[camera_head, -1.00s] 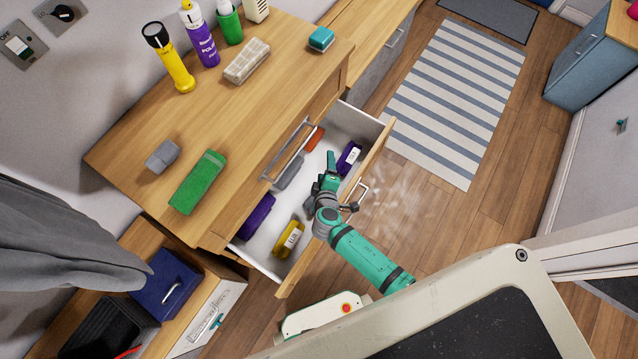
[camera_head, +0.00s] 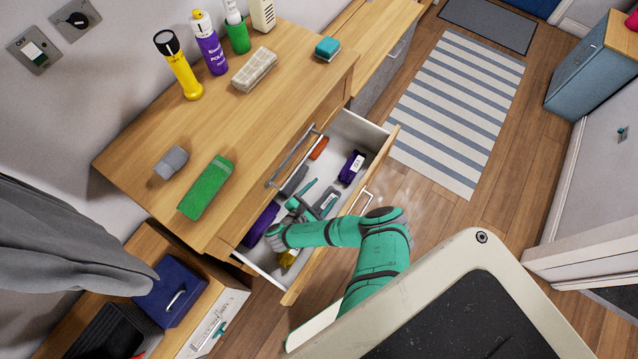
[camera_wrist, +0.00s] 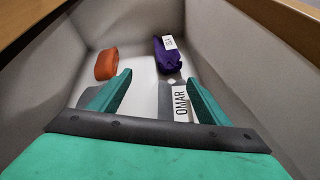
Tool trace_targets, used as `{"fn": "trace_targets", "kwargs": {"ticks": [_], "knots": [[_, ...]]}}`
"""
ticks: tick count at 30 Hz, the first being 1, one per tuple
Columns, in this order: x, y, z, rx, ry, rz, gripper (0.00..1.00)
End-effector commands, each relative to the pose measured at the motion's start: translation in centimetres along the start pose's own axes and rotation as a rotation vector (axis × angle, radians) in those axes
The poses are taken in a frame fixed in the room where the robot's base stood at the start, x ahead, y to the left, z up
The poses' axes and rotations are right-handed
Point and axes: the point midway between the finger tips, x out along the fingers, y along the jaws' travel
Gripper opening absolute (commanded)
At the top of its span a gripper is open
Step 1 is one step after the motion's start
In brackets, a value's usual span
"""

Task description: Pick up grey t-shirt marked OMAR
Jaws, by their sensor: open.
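The grey t-shirt marked OMAR lies folded in the open drawer. In the wrist view the t-shirt (camera_wrist: 165,98) shows between my fingers, its white OMAR label beside the right finger. In the head view the t-shirt (camera_head: 328,200) is partly hidden by my gripper. My gripper (camera_wrist: 158,78) is open and reaches down into the drawer; in the head view my gripper (camera_head: 316,192) is beside the t-shirt. The t-shirt sits nearer the right finger, with white drawer floor showing to its left. I cannot tell whether a finger touches it.
The drawer (camera_head: 358,130) also holds an orange roll (camera_head: 318,148), a purple labelled garment (camera_head: 352,167), another grey item (camera_head: 294,180), a purple item (camera_head: 260,224) and a yellow one (camera_head: 288,257), partly behind my arm. Drawer walls stand close around. The wooden top (camera_head: 270,110) overhangs left.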

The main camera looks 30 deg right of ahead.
Motion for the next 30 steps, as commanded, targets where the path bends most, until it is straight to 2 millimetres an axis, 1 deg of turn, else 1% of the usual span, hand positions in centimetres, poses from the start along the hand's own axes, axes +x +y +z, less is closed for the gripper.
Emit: {"fn": "trace_targets", "kwargs": {"ticks": [1, 6, 9, 13, 16, 23, 30], "knots": [[-0.7, -0.2, -0.8, -0.048, -0.01, -0.002, 0.7], [-2.4, -1.8, -3.0, -0.167, -0.025, -0.032, 0.7], [-3.1, -2.5, -3.8, -0.21, -0.028, -0.043, 0.7], [-3.4, -3.1, -4.2, -0.24, -0.034, -0.052, 0.7], [-2.8, -3.2, -4.2, -0.245, -0.036, -0.054, 0.7], [-0.6, -3.3, -4.2, -0.245, -0.036, -0.053, 0.7], [2.6, -3.6, -4.1, -0.244, -0.037, -0.053, 0.7]]}}
